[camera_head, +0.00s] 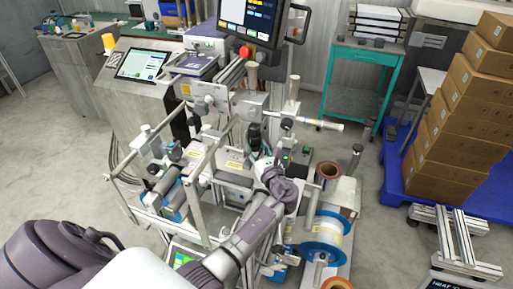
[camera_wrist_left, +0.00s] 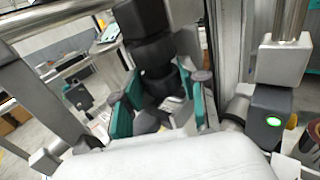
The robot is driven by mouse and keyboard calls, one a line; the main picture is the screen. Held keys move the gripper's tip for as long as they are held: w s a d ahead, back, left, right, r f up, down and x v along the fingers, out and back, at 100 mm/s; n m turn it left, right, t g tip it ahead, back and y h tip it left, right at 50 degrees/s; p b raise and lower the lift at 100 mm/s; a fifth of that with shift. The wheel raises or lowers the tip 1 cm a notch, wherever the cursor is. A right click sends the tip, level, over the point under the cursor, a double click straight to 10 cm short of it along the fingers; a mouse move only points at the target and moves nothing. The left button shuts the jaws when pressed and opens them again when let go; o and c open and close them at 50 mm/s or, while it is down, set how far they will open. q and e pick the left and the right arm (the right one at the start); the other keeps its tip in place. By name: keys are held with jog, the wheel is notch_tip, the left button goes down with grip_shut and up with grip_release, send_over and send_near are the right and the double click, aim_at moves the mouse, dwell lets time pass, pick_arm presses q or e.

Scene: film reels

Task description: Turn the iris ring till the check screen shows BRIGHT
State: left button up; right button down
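A black stacked cylinder (camera_wrist_left: 155,65), apparently the lens with the iris ring, stands upright in the left wrist view. My left gripper (camera_wrist_left: 160,108) has its teal-padded fingers on either side of the lower black part, with some gap seeming to show, so it looks open around it. In the head view my left gripper (camera_head: 268,165) is at the middle of the machine, just below a dark lens-like part (camera_head: 254,138). A small screen with green (camera_head: 182,259) is partly hidden by my arm; I cannot read it or tell if it is the check screen. My right gripper is out of view.
Metal posts and rails surround the gripper closely. A block with a lit green button (camera_wrist_left: 273,121) stands at the right in the wrist view. A blue-rimmed reel (camera_head: 326,236) is right of my arm. A monitor (camera_head: 250,20) and a tablet (camera_head: 143,64) stand behind.

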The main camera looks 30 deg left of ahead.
pick_arm(q)
jog(key=c, duration=0.3)
jog(key=shift+w+f+n+g+y+b, duration=0.15)
jog(key=shift+n+g+y+b, duration=0.2)
jog(key=shift+g+b, duration=0.2)
jog(key=shift+n+g, duration=0.25)
jog(key=o, duration=1.1)
